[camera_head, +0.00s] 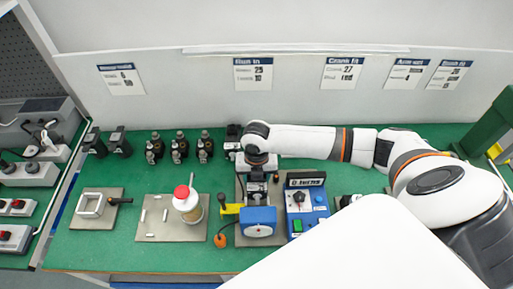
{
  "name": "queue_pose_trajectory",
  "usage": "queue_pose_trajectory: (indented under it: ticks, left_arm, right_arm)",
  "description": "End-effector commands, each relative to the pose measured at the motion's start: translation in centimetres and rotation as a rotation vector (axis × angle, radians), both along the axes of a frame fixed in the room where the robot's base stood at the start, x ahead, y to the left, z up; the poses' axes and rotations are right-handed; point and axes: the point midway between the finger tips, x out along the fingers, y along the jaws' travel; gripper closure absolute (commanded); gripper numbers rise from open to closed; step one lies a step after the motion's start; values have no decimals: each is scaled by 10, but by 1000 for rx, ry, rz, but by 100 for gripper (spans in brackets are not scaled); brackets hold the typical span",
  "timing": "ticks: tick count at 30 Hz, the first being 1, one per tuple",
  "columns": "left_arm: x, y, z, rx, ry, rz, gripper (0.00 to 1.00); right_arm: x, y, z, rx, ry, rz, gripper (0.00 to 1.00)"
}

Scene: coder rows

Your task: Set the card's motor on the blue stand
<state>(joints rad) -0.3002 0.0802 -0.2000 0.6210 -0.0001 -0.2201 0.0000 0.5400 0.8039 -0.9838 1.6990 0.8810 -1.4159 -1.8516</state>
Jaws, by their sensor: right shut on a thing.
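My right arm reaches in from the right and its gripper (257,176) points down, shut on a small dark thing (257,189), which looks like a motor and is largely hidden by the gripper. It is just above or against a blue block with a white round face (259,222), which looks like the blue stand; I cannot tell whether they touch. My left gripper is not in view.
A blue control box (307,209) with a knob and green button stands right of the stand. A red-capped jar (186,204) stands on a grey plate (156,230). A grey plate with a square frame (91,205) lies left. The front left green bench is clear.

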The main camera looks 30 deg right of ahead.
Motion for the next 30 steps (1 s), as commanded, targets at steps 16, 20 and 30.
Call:
queue_pose_trajectory:
  ticks: [16, 20, 30]
  left_arm:
    - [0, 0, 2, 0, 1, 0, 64]
    - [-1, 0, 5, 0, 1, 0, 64]
    - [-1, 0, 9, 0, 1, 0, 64]
  right_arm:
    - [1, 0, 3, 2, -5, 0, 73]
    - [1, 1, 4, 2, -4, 0, 73]
    - [0, 1, 3, 2, -4, 0, 73]
